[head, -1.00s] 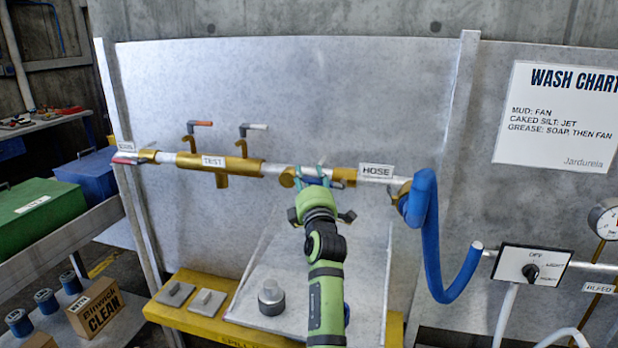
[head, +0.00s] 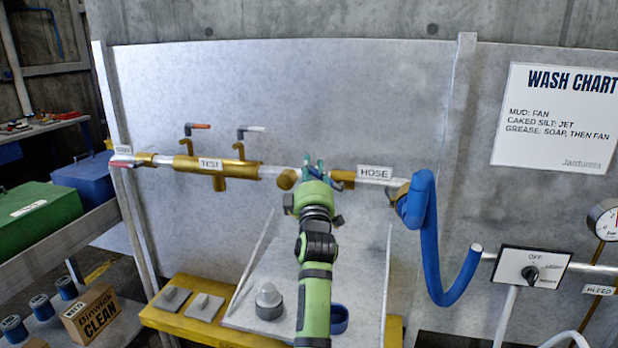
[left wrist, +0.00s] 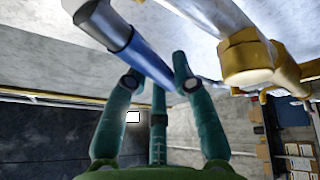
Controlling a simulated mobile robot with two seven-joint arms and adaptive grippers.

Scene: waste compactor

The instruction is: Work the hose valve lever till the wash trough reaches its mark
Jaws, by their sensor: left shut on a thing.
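The brass and silver pipe runs along the grey panel, with the hose label (head: 375,173) right of my left gripper (head: 316,168). In the left wrist view, my left gripper (left wrist: 156,72) has its teal fingers closed around a blue lever handle (left wrist: 152,66) with a dark and grey end. The lever sits beside a brass fitting (left wrist: 246,58) on the pipe. In the head view the gripper and arm hide the lever. I cannot make out the wash trough or a mark on it. My right gripper is not in view.
A blue hose (head: 432,240) hangs right of the valve. A switch box (head: 531,268) and a gauge (head: 604,220) are farther right. Two more levers, one red-tipped (head: 200,126) and one white-tipped (head: 250,129), stand above the test section. A grey knobbed weight (head: 268,300) stands below.

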